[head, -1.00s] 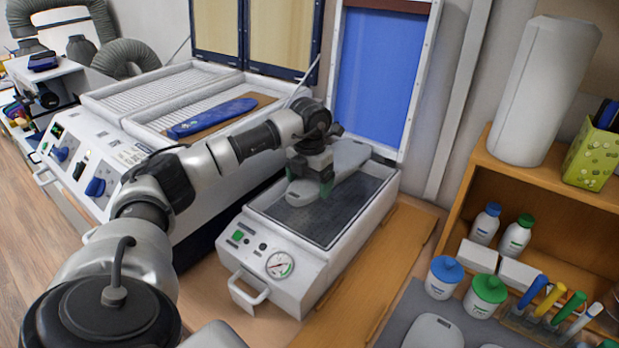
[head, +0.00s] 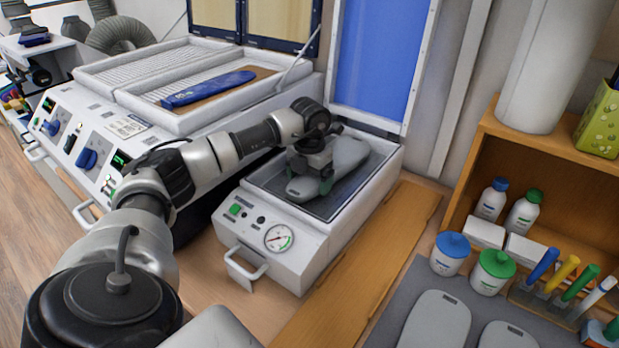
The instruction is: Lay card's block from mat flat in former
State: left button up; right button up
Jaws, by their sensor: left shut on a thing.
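A grey insole-shaped block (head: 343,158) is in the open tray of the former (head: 272,236), the white box with a gauge, handle and raised blue lid. It looks nearly level, at or just above the dark bed; my gripper hides part of it, so I cannot tell if it touches. My left gripper (head: 310,184) is shut on the block from above, near its front end. The grey mat (head: 390,322) at the lower right bears other similar blocks (head: 436,322). I see no card. My right gripper is not in view.
The former's blue lid (head: 375,62) stands open behind its tray. A larger white machine (head: 105,135) with a blue insole (head: 208,90) on its tray stands to the left. Bottles and colored tubes stand by the shelf (head: 465,165) at the right. A wooden strip (head: 360,265) beside the former is clear.

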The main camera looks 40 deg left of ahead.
pick_arm(q)
jog(key=shift+f+b, duration=0.3)
jog(key=shift+f, duration=0.15)
dwell(0.3)
dwell(0.3)
jog(key=o, duration=1)
notch_tip(320, 180, up, 10)
jog(key=shift+f+b, duration=0.25)
jog(key=shift+b, duration=0.6)
jog(key=shift+r, duration=0.7)
